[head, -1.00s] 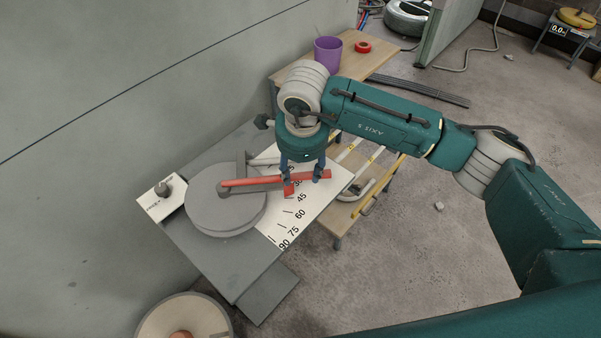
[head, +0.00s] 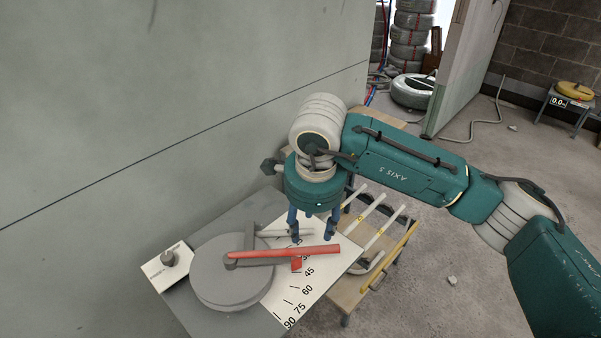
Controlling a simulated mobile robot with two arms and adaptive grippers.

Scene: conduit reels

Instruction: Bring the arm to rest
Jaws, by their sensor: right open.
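My right arm (head: 410,165) reaches in from the right, its gripper (head: 312,236) pointing down over the bender. The gripper is open and empty, with its two blue fingers apart. The red lever (head: 300,252) of the bender lies just below and in front of the fingertips. Whether the fingertips touch it I cannot tell, but they are not closed on it. The lever runs from the round grey disc (head: 225,275) across the white angle scale (head: 290,300). My left gripper is not in view.
A wooden table (head: 352,292) behind holds white pipes (head: 385,230) and a yellow bar (head: 392,255). A grey wall (head: 150,110) stands close on the left. Open concrete floor (head: 450,240) lies to the right. A scale stand (head: 568,100) is at the far right.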

